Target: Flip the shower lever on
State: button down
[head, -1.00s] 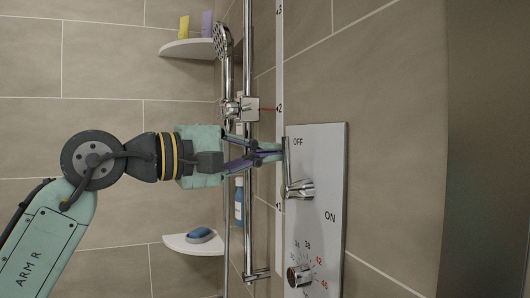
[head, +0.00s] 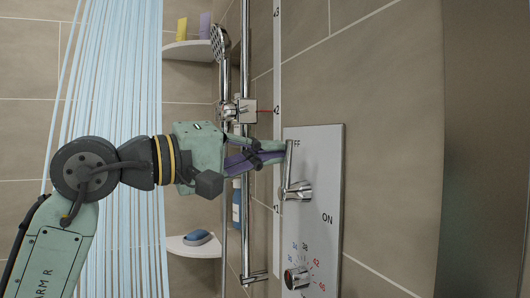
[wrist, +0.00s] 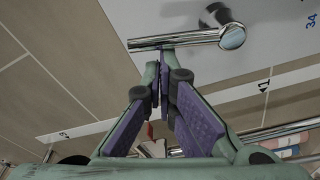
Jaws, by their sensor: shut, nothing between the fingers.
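The chrome shower lever (head: 290,165) is on a pale wall plate (head: 325,165). Its arm points up from the round hub, and its tip covers the first letter of the OFF label. The ON label is lower right of the hub. In the wrist view the lever (wrist: 185,39) lies across the top, just beyond my fingertips. My gripper (head: 283,152) is shut and empty, its tips at the left side of the lever's upper end. They look to be touching it or very close.
A temperature knob (head: 297,277) is below the lever. A vertical rail (head: 245,220) with the hand shower (head: 221,45) stands left of the plate. Corner shelves (head: 190,50) hold bottles and a blue item. The wall right of the plate is clear.

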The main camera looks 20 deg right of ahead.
aim_at(288, 177)
jog(key=s+m, duration=0.1)
jog(key=m, duration=0.2)
jog(key=s+f+m+g+b, duration=0.1)
jog(key=s+m, duration=0.1)
jog(key=m, duration=0.1)
jog(key=s+m+h+b, duration=0.1)
jog(key=s+m, duration=0.1)
jog(key=m, duration=0.2)
jog(key=shift+s+d+f+g, duration=0.1)
jog(key=shift+d+f+g, duration=0.05)
jog(key=shift+f+g, duration=0.15)
jog(key=m, duration=0.1)
jog(key=s+f+m+b, duration=0.1)
jog(key=m+b, duration=0.1)
jog(key=m, duration=0.1)
jog(key=shift+s+f+g, duration=0.15)
jog(key=shift+f+g, duration=0.1)
jog(key=shift+g, duration=0.05)
jog(key=shift+s+f, duration=0.1)
jog(key=shift+f, duration=0.05)
jog(key=shift+s+f, duration=0.1)
